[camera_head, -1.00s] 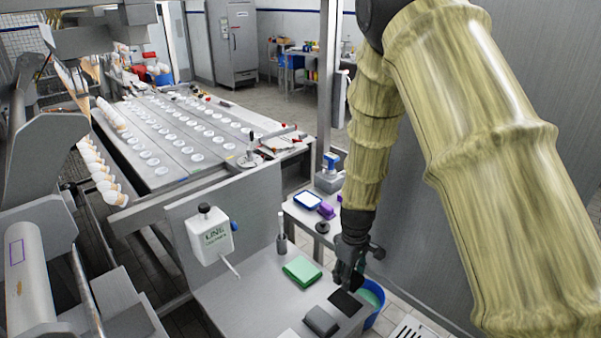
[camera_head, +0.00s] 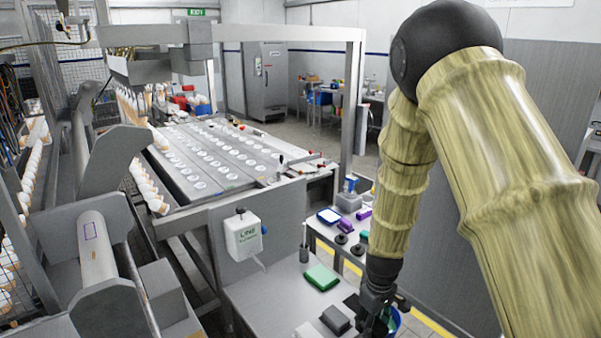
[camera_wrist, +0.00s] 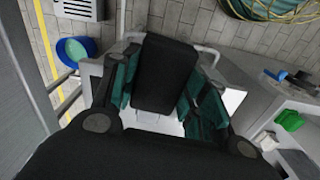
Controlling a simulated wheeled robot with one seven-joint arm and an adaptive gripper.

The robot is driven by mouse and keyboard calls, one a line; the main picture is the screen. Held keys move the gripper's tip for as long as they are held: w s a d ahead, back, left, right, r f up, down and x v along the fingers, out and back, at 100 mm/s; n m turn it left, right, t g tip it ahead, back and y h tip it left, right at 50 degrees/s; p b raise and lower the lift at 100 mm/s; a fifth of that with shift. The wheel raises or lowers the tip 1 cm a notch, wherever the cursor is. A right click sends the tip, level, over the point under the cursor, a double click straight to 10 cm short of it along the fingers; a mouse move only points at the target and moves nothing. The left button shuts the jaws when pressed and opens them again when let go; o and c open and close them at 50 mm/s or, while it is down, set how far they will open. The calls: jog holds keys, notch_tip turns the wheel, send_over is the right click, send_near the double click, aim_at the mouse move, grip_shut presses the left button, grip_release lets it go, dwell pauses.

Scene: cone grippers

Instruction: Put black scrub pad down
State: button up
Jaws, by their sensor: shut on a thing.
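The black scrub pad (camera_wrist: 165,75) is between the two green-lined fingers of my gripper (camera_wrist: 163,95) in the wrist view. The fingers are shut on its sides. In the head view my gripper (camera_head: 376,312) is low at the right end of the grey metal table (camera_head: 265,300), by its edge. A dark patch beside the gripper there is small and partly hidden, so I cannot tell the pad's outline. I cannot tell whether the pad touches the table.
A blue bucket (camera_wrist: 75,52) stands on the floor beside the table. A dispenser bottle (camera_head: 243,236) hangs on the panel behind. Bare table lies left of the green pad.

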notch_tip(320, 180, down, 3)
jog(key=shift+a+r+m, duration=0.15)
jog(key=shift+r+m, duration=0.05)
jog(key=shift+m, duration=0.4)
jog(key=s+a+f+m+b, duration=0.1)
jog(key=s+f+m+b, duration=0.1)
jog(key=s+f+m, duration=0.3)
jog(key=shift+s, duration=0.2)
jog(key=shift+s, duration=0.1)
dwell(0.6)
